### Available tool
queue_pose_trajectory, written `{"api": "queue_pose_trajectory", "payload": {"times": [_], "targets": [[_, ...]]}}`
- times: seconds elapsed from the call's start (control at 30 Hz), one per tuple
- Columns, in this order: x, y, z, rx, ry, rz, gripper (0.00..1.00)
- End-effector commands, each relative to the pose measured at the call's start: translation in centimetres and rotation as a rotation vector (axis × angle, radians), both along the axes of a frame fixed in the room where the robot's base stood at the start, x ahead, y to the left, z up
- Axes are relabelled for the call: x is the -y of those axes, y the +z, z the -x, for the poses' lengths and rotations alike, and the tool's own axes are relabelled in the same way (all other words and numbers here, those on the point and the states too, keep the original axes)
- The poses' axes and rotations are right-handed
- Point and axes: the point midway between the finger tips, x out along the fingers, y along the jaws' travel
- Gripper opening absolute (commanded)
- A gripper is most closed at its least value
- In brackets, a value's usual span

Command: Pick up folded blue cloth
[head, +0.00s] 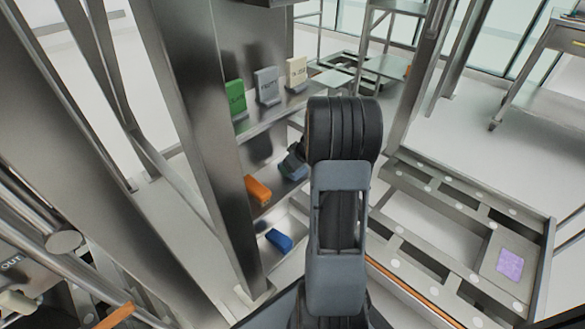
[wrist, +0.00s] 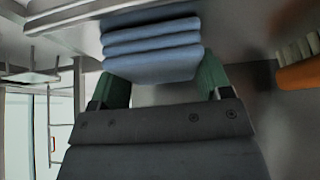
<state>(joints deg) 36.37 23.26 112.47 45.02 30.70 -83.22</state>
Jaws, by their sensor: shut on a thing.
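The folded blue cloth (wrist: 152,50) shows at the top of the wrist view as a stack of several grey-blue layers. My gripper (wrist: 163,78) has its two green fingers at either side of the cloth and is shut on it. The cloth is close to a pale shelf edge; I cannot tell whether it still touches the shelf. In the head view a blue-grey shape sits at the middle shelf beside my arm; my arm hides most of that area.
An orange item (head: 257,190) lies on the middle shelf, left of my arm. A bright blue item (head: 279,240) lies on the lower shelf. Green (head: 236,98), grey (head: 267,86) and cream (head: 297,73) labelled blocks stand on the upper shelf. A metal post (head: 205,140) rises at the left.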

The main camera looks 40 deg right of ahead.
Motion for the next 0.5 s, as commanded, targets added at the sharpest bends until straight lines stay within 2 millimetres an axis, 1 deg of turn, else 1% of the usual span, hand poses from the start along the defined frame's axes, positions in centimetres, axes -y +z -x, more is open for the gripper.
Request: {"api": "queue_pose_trajectory", "payload": {"times": [0.17,0.27,0.37,0.5], "targets": [[0.0,0.1,0.0,0.000,0.000,0.000,0.49],[0.0,0.5,0.0,0.001,0.000,0.000,0.49],[0.0,1.4,0.0,0.002,0.000,0.000,0.49],[0.0,3.6,-0.1,0.002,0.000,0.002,0.49]]}}
